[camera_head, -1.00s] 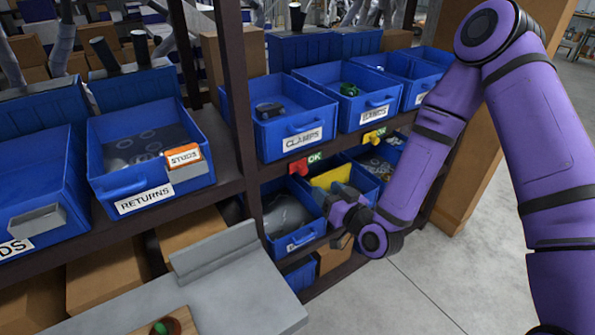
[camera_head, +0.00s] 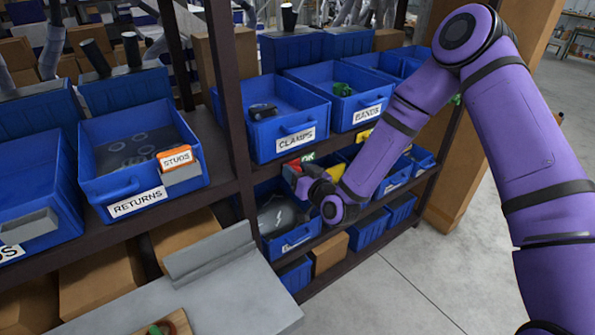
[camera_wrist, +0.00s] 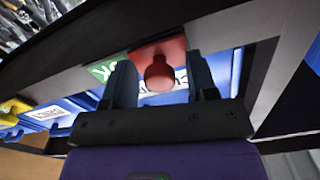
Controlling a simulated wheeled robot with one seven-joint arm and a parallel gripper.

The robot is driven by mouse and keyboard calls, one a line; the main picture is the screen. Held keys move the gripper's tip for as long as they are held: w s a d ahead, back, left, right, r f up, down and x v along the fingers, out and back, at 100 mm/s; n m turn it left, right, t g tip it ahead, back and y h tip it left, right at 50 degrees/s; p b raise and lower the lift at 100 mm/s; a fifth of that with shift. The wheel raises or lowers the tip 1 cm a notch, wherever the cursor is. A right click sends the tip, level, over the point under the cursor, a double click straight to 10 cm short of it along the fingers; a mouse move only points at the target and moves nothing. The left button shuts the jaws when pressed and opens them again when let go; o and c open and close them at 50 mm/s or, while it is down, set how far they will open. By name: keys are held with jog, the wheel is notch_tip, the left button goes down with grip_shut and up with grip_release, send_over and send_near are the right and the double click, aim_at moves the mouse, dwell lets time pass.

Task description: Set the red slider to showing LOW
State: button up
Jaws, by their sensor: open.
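The red slider (camera_wrist: 172,50) with its round red knob (camera_wrist: 159,74) sits on the shelf edge under the CLAMPS bin. A green panel reading OK (camera_wrist: 103,70) shows beside it in the wrist view. In the wrist view my gripper (camera_wrist: 161,72) is open, with one finger on each side of the knob. I cannot tell whether either finger touches it. No LOW text is visible.
The blue CLAMPS bin (camera_head: 275,122) stands above the slider, with the BANDS bin (camera_head: 340,98) to its right. A yellow slider (camera_head: 363,136) sits farther right along the edge. Lower bins (camera_head: 283,236) sit below. The floor at right is clear.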

aim_at(310, 157)
grip_shut()
jog(key=w+d, duration=0.2)
jog(key=d, duration=0.1)
jog(key=w+d, duration=0.1)
jog(key=d, duration=0.1)
jog(key=shift+w+d, duration=0.2)
jog(key=shift+w, duration=0.15)
grip_release()
jog(key=shift+d, duration=0.15)
jog(key=v, duration=1)
jog(key=shift+s+d, duration=0.2)
jog(key=shift+s, duration=0.1)
